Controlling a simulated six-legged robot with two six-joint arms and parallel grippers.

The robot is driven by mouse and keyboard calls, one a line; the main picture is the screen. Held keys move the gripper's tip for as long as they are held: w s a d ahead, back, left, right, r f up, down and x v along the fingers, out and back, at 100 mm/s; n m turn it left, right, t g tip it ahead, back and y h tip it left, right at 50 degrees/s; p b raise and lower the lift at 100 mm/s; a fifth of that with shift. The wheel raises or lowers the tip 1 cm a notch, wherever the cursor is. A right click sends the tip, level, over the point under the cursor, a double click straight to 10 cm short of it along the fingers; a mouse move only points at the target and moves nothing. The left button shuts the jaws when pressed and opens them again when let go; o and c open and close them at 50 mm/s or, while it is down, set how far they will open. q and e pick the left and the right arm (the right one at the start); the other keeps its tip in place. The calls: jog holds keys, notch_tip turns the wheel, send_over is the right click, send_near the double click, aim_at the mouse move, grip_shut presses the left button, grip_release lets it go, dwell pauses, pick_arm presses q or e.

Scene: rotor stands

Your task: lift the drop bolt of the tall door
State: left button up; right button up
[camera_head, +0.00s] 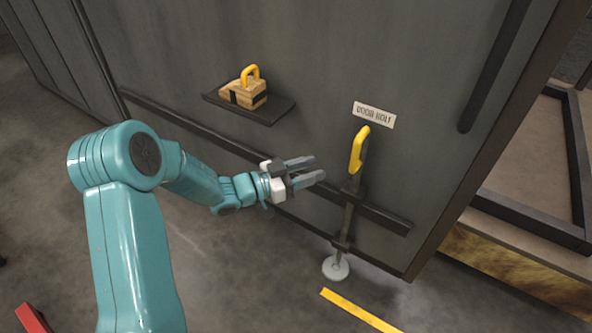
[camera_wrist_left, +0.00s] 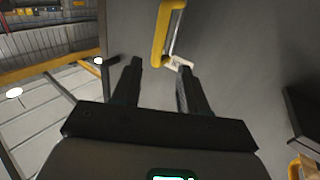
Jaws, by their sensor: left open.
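The tall door (camera_head: 300,60) is a dark grey panel. Its drop bolt (camera_head: 345,222) is a dark upright rod low near the door's right edge, with a yellow handle (camera_head: 358,150) at its top. The rod's lower end meets a round pale floor plate (camera_head: 335,267). My left gripper (camera_head: 318,168) is open and empty, to the left of the handle and a little lower, apart from it. In the left wrist view the yellow handle (camera_wrist_left: 163,35) shows ahead of the open fingers (camera_wrist_left: 160,75). My right gripper is in neither view.
A "DOOR BOLT" label (camera_head: 374,114) sits above the handle. A small shelf (camera_head: 270,115) on the door holds a wooden block with a yellow handle (camera_head: 246,90). A dark bar (camera_head: 495,65) is at upper right. A yellow stripe (camera_head: 358,311) marks the floor.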

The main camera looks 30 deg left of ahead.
pick_arm(q)
jog(key=shift+v, duration=1.85)
jog(key=shift+d, duration=0.15)
jog(key=d+f+n+g, duration=0.1)
jog(key=d+f, duration=0.3)
jog(key=d, duration=0.3)
jog(key=d+f+n+g, duration=0.1)
jog(key=d+f, duration=0.3)
jog(key=d, duration=0.3)
jog(key=s+d+f+n+g+y, duration=0.1)
jog(key=s+d+f+n+g, duration=0.15)
jog(key=f, duration=0.25)
jog(key=s+d+f+n+g+y, duration=0.1)
jog(key=s+f+y, duration=0.15)
jog(key=f, duration=0.25)
jog(key=s+a+f+n+g+y, duration=0.15)
jog(key=s+f+g, duration=0.3)
jog(key=s, duration=0.45)
jog(key=s+f+n+g+y, duration=0.2)
jog(key=s+f+g, duration=0.25)
jog(key=s, duration=0.45)
notch_tip(320, 180, up, 20)
jog(key=p, duration=2)
jog(key=shift+f+p, duration=0.2)
jog(key=shift+p, duration=0.2)
